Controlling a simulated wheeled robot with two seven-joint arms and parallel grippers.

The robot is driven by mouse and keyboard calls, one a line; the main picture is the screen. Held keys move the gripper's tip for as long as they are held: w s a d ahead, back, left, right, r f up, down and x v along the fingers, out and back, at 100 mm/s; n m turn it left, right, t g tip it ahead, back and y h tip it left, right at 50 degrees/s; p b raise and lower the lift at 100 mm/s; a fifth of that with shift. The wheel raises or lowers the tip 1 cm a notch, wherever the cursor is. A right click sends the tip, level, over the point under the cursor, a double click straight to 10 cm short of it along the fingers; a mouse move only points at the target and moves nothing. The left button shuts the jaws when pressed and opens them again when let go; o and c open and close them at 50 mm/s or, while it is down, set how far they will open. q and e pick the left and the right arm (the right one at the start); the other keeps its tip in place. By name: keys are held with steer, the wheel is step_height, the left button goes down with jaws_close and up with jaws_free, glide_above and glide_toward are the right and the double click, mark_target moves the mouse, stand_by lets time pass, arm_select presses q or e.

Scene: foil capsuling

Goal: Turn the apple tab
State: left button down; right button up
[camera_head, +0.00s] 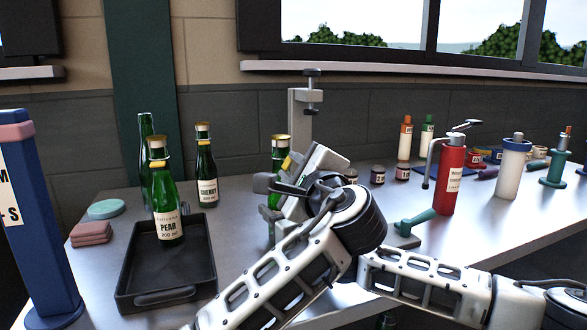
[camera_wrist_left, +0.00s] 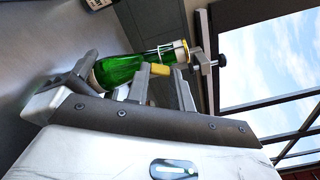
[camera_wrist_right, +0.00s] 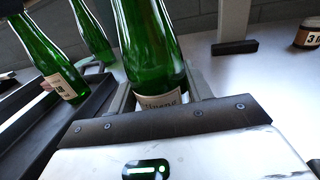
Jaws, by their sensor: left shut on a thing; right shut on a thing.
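A green bottle (camera_head: 279,148) with a gold cap stands in front of the clamp stand; its label shows only partly in the right wrist view (camera_wrist_right: 165,99), too cut off to read. A yellow tab (camera_head: 287,164) sits at its neck. My left gripper (camera_wrist_left: 160,72) is shut on the yellow tab, which shows between its fingers in the left wrist view. My right gripper (camera_wrist_right: 162,90) is shut around the lower body of the bottle. In the head view my left arm hides most of the bottle's lower part and the right gripper.
A black tray (camera_head: 135,285) at left holds the PEAR bottle (camera_head: 165,200), with a CHERRY bottle (camera_head: 206,170) behind. The grey clamp stand (camera_head: 300,105) rises behind the held bottle.

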arm_select(q)
steer(key=n, duration=0.5)
steer(key=shift+d, duration=0.15)
stand_by(0.4)
steer(key=c, duration=1.2)
jaws_free()
steer(key=v, duration=0.7)
steer(key=shift+s, duration=0.3)
